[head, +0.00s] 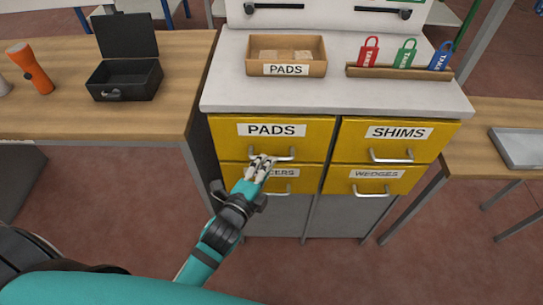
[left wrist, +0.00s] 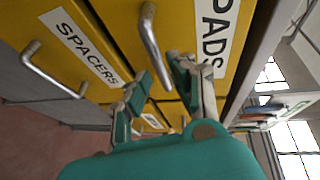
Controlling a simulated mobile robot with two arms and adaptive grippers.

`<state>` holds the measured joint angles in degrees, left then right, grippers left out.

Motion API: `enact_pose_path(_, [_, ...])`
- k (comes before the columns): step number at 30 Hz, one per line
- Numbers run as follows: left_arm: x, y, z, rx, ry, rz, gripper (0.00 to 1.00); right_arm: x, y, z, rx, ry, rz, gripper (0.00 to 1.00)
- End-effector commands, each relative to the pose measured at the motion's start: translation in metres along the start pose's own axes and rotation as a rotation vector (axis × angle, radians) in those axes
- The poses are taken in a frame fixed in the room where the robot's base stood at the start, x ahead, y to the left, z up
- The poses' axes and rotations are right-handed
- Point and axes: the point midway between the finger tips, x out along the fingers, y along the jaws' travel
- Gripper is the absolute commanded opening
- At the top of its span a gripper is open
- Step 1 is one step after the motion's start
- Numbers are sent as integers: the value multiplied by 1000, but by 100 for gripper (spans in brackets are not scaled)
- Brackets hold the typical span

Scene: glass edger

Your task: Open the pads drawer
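The pads drawer (head: 225,147) is the yellow upper left drawer of the cabinet, labelled PADS, and looks shut. Its silver bar handle (head: 285,153) is partly covered by my left gripper (head: 262,162) in the head view. In the left wrist view, the pads handle (left wrist: 150,38) runs toward the space between the two spread fingertips of my left gripper (left wrist: 160,72). The gripper is open. Whether a finger touches the handle, I cannot tell. My right gripper is in neither view.
The spacers drawer (left wrist: 62,62) lies directly below, its label partly hidden in the head view. Shims (head: 350,150) and wedges (head: 340,178) drawers are at right. A pads box (head: 315,69) and a tag rack (head: 400,73) stand on the grey top. A black case (head: 125,82) is left.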

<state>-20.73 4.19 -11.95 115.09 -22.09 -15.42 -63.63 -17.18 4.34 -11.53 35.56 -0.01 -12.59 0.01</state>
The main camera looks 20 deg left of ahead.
Motion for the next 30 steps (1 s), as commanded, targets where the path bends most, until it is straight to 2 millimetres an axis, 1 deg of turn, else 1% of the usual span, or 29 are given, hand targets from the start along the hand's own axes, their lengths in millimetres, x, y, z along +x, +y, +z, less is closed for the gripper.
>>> enact_pose_path(1, [10,-2,0,0,0,-2,23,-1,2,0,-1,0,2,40])
enact_pose_path(3, [20,-1,0,0,0,-1,23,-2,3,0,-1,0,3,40])
enact_pose_path(7, [33,0,0,-1,0,0,23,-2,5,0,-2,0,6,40])
enact_pose_path(12, [40,0,0,-1,0,0,23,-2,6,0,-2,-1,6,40])
enact_pose_path(19, [40,0,0,-1,0,1,23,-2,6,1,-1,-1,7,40])
enact_pose_path(24, [40,0,0,-1,0,1,1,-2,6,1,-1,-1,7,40])
enact_pose_path(30, [40,1,0,0,0,2,0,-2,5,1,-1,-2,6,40])
